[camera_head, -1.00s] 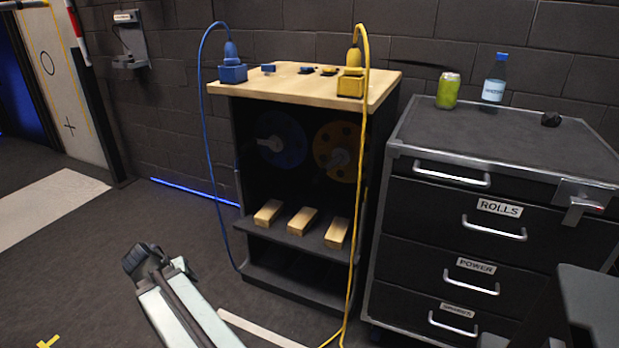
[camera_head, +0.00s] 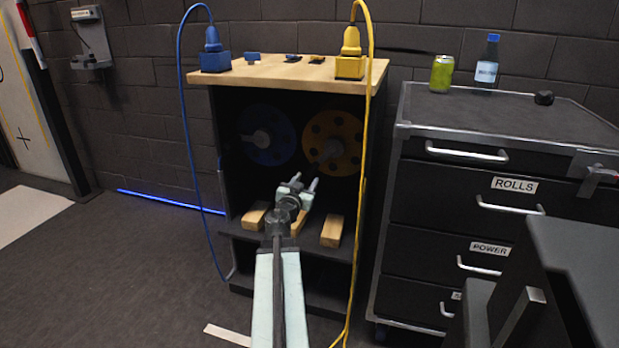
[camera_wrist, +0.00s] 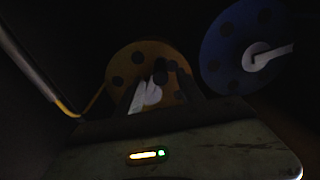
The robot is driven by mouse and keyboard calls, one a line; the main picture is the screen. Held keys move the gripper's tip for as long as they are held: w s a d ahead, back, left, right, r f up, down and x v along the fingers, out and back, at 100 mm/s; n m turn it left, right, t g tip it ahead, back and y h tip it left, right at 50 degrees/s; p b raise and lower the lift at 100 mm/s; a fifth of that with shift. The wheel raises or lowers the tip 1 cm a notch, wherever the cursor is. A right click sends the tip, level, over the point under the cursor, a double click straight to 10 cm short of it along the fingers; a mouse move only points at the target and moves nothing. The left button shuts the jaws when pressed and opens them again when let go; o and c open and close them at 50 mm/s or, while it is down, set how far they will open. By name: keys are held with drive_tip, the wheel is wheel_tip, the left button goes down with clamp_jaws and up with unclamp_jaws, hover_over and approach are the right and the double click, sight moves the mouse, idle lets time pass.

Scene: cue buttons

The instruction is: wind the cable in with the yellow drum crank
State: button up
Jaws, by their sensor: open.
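The yellow drum (camera_head: 345,128) is a disc with holes inside the dark cabinet, on the right. Its grey crank (camera_head: 330,150) sticks out from the hub. The yellow cable (camera_head: 364,190) loops from a yellow plug (camera_head: 350,42) on the cabinet top down past the right side to the floor. My gripper (camera_head: 304,181) is open and empty, below and left of the yellow crank, apart from it, above the wooden blocks. In the dark wrist view the yellow drum (camera_wrist: 122,62) is ahead; its crank is hard to separate from my fingers there.
The blue drum (camera_head: 268,137) with its own crank sits left of the yellow one; it also shows in the wrist view (camera_wrist: 222,55). Several wooden blocks (camera_head: 332,232) lie on the shelf below. A drawer cabinet (camera_head: 470,205) stands close on the right.

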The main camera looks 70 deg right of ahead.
sight(313, 170)
drive_tip(key=d, duration=0.8)
drive_tip(key=shift+w, duration=0.2)
drive_tip(key=shift+a, duration=0.1)
clamp_jaws()
idle(1.1)
